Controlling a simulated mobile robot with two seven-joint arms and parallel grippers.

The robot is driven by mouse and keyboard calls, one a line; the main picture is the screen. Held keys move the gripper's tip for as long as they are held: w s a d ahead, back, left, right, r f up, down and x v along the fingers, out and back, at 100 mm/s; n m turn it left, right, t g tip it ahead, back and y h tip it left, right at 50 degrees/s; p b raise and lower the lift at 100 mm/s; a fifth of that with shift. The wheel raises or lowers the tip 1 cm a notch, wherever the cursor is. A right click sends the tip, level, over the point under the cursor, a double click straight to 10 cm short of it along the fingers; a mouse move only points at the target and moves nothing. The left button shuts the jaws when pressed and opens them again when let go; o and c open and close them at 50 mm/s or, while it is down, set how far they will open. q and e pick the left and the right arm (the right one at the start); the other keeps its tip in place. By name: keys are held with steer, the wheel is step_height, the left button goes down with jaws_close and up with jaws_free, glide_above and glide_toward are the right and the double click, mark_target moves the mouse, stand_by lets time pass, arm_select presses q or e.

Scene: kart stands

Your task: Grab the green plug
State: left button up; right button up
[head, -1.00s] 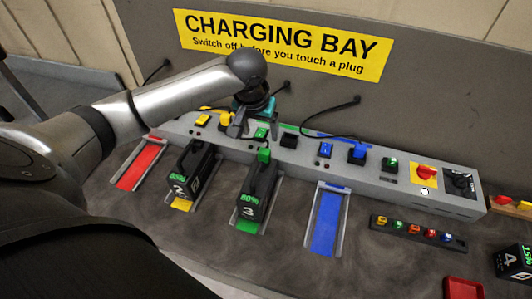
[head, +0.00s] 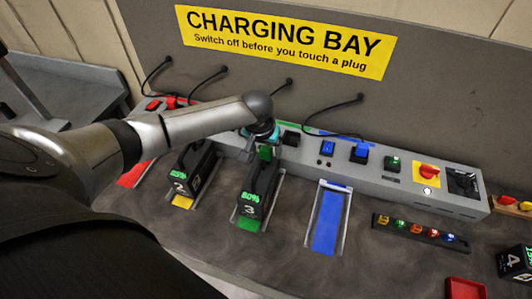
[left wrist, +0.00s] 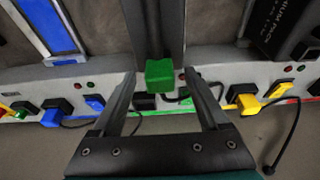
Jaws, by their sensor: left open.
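The green plug (head: 265,153) sits on the rear end of the black battery 3 (head: 255,190), whose display reads 80% in green. My left gripper (head: 267,152) is at the plug, its far finger partly hidden by the arm and wrist. In the left wrist view the green plug (left wrist: 160,75) lies between the tips of the two open fingers, with a visible gap on each side. The left gripper (left wrist: 161,80) is open and holds nothing. My right gripper is out of view.
A grey charger strip (head: 378,175) with switches and sockets runs behind the batteries. Battery 2 (head: 192,172) stands in the yellow slot to the left. The blue slot (head: 328,220) is empty. A red switch (head: 429,171) is at the right. Black cables hang from the back panel.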

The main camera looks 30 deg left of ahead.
arm_select(q)
jaws_close()
stand_by(0.6)
